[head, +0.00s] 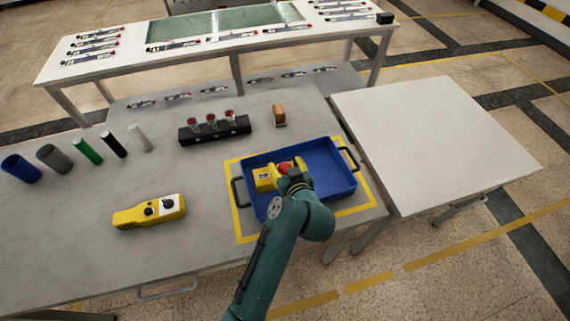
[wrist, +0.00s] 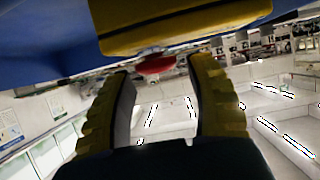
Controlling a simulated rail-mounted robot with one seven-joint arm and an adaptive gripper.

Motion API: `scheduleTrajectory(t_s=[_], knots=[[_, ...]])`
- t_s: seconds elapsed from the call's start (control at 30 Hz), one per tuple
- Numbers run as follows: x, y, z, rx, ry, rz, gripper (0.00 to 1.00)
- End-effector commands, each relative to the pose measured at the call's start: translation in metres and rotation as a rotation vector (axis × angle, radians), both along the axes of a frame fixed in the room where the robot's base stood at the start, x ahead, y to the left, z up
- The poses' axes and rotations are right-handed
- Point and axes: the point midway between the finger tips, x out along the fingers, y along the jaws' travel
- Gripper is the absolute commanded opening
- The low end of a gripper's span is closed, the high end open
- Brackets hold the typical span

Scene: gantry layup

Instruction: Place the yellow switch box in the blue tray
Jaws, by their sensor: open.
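The yellow switch box (head: 265,180) with a red button lies inside the blue tray (head: 335,185), toward its left side. In the wrist view the box (wrist: 180,28) fills the top, with its red button near my fingertips and the blue tray wall (wrist: 40,35) behind. My gripper (head: 290,176) is over the tray, right at the box. In the wrist view its two fingers (wrist: 163,78) stand apart with nothing held between them. Whether a fingertip touches the box, I cannot tell. My arm hides part of the tray's front.
A yellow control box with black knobs (head: 150,212) lies left on the grey table. Several upright cylinders (head: 86,151), a black rack with red-topped pieces (head: 214,130) and an orange block (head: 279,115) stand behind. A clear white table (head: 430,140) is at right.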

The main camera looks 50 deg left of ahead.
Motion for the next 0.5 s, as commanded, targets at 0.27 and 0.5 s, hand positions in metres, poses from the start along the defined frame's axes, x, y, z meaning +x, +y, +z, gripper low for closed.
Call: scheduleTrajectory(t_s=[0.27, 0.5], knots=[[-0.020, -0.057, 0.030, -0.001, 0.001, -0.006, 0.56], [-0.034, -0.094, 0.046, -0.001, 0.001, -0.003, 0.56]])
